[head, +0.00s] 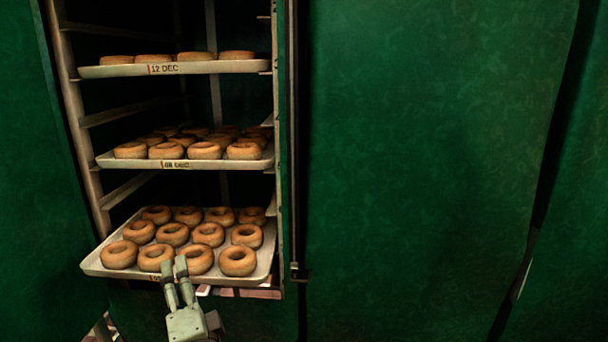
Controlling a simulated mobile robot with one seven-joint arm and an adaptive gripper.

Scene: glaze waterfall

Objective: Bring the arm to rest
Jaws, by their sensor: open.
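My gripper (174,267) is at the lower left of the head view, with its fingers pointing up. It is open and I see nothing held between the fingers. The fingertips overlap the front edge of the lowest tray (97,262) in the picture; I cannot tell whether they touch it. The fingers hide part of that tray's label and part of the front row of doughnuts (237,261). The rest of my arm is mostly out of view below.
A rack (72,120) holds a middle tray (222,163) and a top tray (225,67), both with doughnuts and date labels. Large green panels (430,150) stand right of the rack, with a latch (299,273) near the edge. Another green panel (25,200) is at left.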

